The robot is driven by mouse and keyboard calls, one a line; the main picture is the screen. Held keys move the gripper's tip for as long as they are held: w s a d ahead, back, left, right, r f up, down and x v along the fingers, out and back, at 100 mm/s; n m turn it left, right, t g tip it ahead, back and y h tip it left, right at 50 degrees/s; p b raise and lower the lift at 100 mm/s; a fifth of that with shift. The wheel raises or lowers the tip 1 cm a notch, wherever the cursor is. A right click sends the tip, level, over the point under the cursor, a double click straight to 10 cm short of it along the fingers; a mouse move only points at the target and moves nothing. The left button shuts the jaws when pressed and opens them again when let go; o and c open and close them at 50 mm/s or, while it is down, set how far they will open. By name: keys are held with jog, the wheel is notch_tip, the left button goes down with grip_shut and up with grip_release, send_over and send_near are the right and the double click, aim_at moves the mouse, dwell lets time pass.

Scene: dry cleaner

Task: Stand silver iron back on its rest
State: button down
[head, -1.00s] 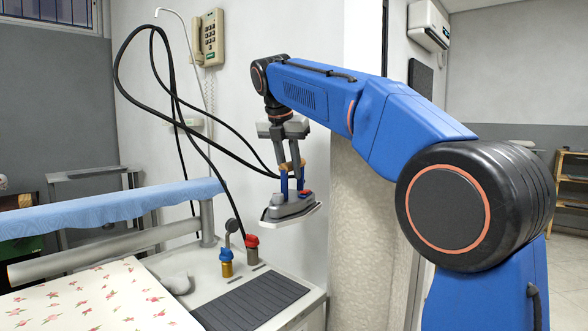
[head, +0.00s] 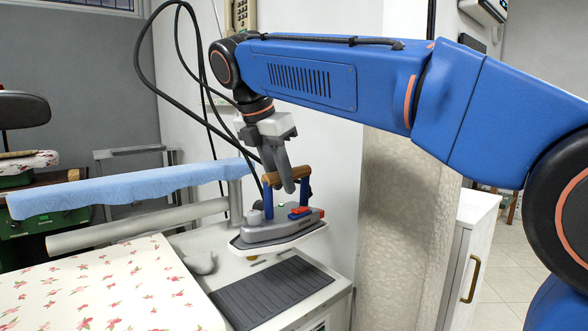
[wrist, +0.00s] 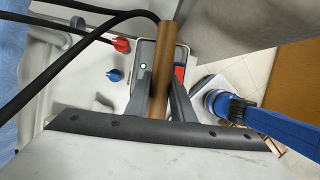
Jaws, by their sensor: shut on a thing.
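The silver iron (head: 268,231) has a wooden handle (head: 287,177) on blue posts and a red switch on top. My gripper (head: 288,186) is shut on the handle and holds the iron in the air, roughly level, with its soleplate down. In the wrist view the wooden handle (wrist: 163,70) runs between my gripper's fingers (wrist: 163,105). The dark ribbed rest (head: 272,294) lies on the white machine top, below and in front of the iron in the head view. A gap shows between the iron and the rest.
A floral ironing board (head: 105,290) lies to the left, with a blue padded arm (head: 130,189) behind it. Black cables (head: 165,85) loop behind the iron. Red and blue valve knobs (wrist: 121,45) show in the wrist view. A textured column (head: 405,210) stands right of the machine.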

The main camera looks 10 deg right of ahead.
aim_at(275, 219)
jog(key=shift+s+a+f+m, duration=0.15)
jog(key=shift+s+a, duration=0.1)
jog(key=shift+s, duration=0.45)
jog(key=shift+s+a+f+m, duration=0.15)
jog(key=shift+s+a, duration=0.1)
jog(key=shift+s, duration=0.5)
jog(key=shift+f, duration=5.3)
jog(key=c, duration=0.6)
grip_release()
jog(key=shift+f, duration=0.1)
jog(key=shift+c, duration=0.2)
jog(key=shift+r, duration=4.55)
